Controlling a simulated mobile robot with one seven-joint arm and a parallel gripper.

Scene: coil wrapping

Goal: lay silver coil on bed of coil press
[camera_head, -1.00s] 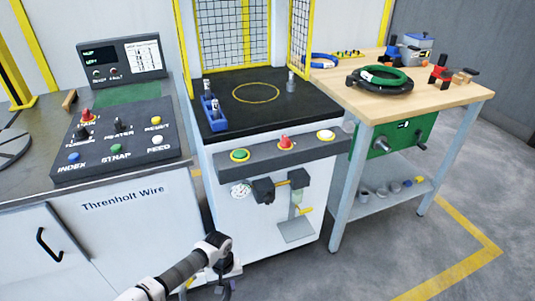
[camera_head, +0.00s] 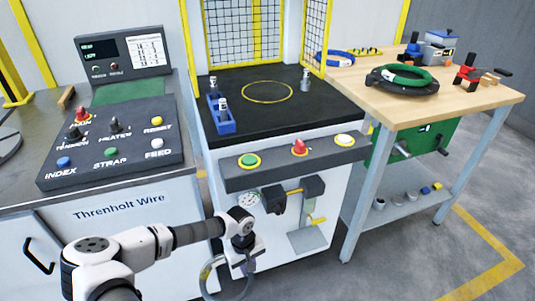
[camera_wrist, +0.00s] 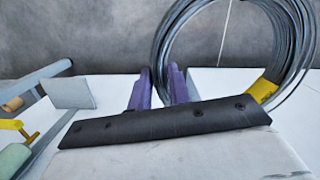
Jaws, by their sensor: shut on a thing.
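The silver coil (camera_wrist: 297,48) is a ring of grey wire with a yellow tag, seen in the wrist view. My gripper (camera_wrist: 160,88), with purple fingers, is shut on the near side of the coil. In the head view the coil (camera_head: 206,275) hangs below my gripper (camera_head: 243,262), low in front of the press's white front, partly hidden by my arm. The coil press bed (camera_head: 310,112) is a black top with a yellow circle, above and beyond my gripper. The circle is empty.
On the bed stand a blue holder (camera_head: 221,121) at left and a grey post (camera_head: 305,84) at right. A mesh guard (camera_head: 314,35) rises behind. The button panel (camera_head: 280,165) lines the front edge. A wooden table (camera_head: 460,104) with a green coil (camera_head: 403,75) stands right.

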